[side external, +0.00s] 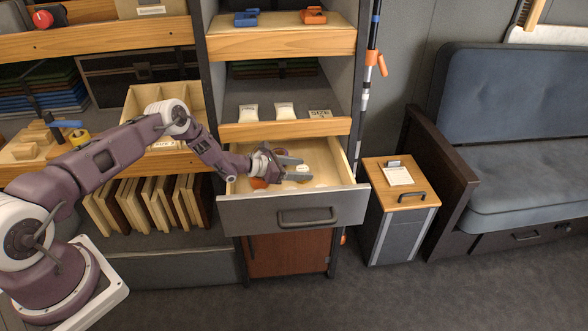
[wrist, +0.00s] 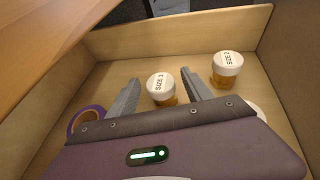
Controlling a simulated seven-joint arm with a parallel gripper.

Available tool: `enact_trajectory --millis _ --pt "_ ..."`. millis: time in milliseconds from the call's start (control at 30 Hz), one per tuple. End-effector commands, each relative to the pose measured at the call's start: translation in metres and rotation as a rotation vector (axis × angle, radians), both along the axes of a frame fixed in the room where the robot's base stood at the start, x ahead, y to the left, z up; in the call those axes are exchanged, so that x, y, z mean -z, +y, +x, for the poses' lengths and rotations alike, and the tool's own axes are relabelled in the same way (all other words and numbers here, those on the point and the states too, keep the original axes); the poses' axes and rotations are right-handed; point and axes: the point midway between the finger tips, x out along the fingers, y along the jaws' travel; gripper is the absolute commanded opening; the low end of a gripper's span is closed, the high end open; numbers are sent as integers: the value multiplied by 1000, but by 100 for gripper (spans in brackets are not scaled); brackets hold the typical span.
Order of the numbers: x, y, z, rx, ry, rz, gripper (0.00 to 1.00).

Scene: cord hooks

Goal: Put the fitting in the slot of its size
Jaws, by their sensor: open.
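My gripper (side external: 296,168) is open inside the pulled-out drawer (side external: 292,207). In the wrist view, an amber jar with a white lid (wrist: 161,86) lies between the open fingers (wrist: 160,76), with no clear grip on it. Its lid carries a "SIZE" label; the number is hard to read. A second amber jar with a white "SIZE" lid (wrist: 228,64) stands to the right, outside the fingers. I cannot tell which piece is the fitting.
A purple ring (wrist: 86,120) lies at the drawer's left, partly hidden by my gripper. The shelf above the drawer (side external: 290,129) holds small white packets (side external: 284,111). An open wooden bin (side external: 160,97) stands left of the cabinet. A small side cabinet (side external: 398,205) stands right of the drawer.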

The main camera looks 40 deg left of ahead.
Motion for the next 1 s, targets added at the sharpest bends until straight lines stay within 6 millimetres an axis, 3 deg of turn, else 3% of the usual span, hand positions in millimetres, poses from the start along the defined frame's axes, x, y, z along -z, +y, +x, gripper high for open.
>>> enact_trajectory --millis 333,667,767,867,900,967,1000 --pt "-21 18 -45 -2 1 0 58" --pt "-30 19 -51 13 -9 7 58" --pt "-74 -1 -43 123 -71 61 58" --pt "-163 -47 -47 371 -198 193 58" --pt "-202 -69 -59 493 -253 265 58" --pt "-254 -102 -86 675 -332 384 58" --pt "-286 -121 -110 796 -382 471 58"
